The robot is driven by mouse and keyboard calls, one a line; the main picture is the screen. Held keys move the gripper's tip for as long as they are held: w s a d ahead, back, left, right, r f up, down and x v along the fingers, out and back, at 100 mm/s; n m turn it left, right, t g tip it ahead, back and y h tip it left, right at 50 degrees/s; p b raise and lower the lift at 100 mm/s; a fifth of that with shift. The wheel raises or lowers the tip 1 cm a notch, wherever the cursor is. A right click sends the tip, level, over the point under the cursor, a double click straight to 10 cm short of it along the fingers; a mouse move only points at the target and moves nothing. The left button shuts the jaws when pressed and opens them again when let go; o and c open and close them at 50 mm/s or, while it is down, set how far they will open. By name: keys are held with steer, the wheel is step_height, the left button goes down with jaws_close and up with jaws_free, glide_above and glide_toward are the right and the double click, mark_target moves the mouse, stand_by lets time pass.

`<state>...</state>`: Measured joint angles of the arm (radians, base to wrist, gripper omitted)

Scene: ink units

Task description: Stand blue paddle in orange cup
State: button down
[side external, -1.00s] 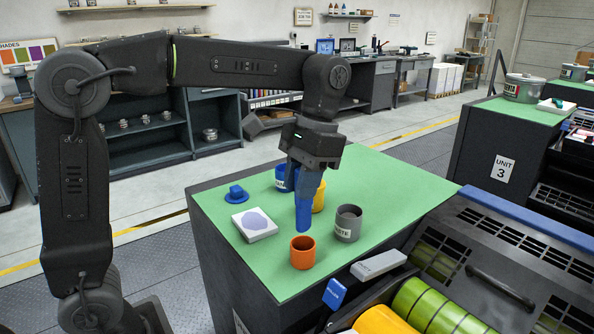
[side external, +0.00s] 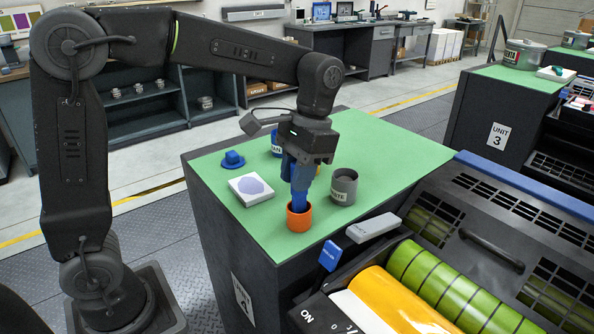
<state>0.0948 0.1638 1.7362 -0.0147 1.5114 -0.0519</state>
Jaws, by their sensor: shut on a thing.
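The orange cup (side external: 299,220) stands upright near the front edge of the green-topped unit. My gripper (side external: 301,180) is shut on the blue paddle (side external: 301,202), directly above the cup. The paddle hangs roughly upright, and its lower end is within the cup's mouth. The cup's wall hides the paddle's tip, so I cannot tell whether it touches the bottom.
A grey cup (side external: 344,188) stands close to the right of the orange cup. A blue cup (side external: 277,146) is behind my gripper, with a yellow thing partly hidden. A white pad (side external: 251,190) and a blue lid-like piece (side external: 232,160) lie to the left. The green top (side external: 400,145) is clear at right.

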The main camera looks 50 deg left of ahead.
steer(key=c, duration=0.9)
jaws_free()
steer(key=shift+r, duration=0.15)
steer(key=v, duration=1.3)
steer(key=shift+r, duration=0.3)
steer(key=s+a+f+t, duration=0.1)
steer(key=s+f+t, duration=0.2)
steer(key=s+f, duration=0.1)
steer(key=s+a+f+t, duration=0.1)
steer(key=s+f+t, duration=0.2)
steer(key=s, duration=0.4)
steer(key=s+a+f+t, duration=0.1)
steer(key=s+f+t, duration=0.1)
steer(key=s+f, duration=0.4)
steer(key=shift+s+a+t, duration=0.15)
steer(key=shift+a+t, duration=0.2)
steer(key=shift+t, duration=0.05)
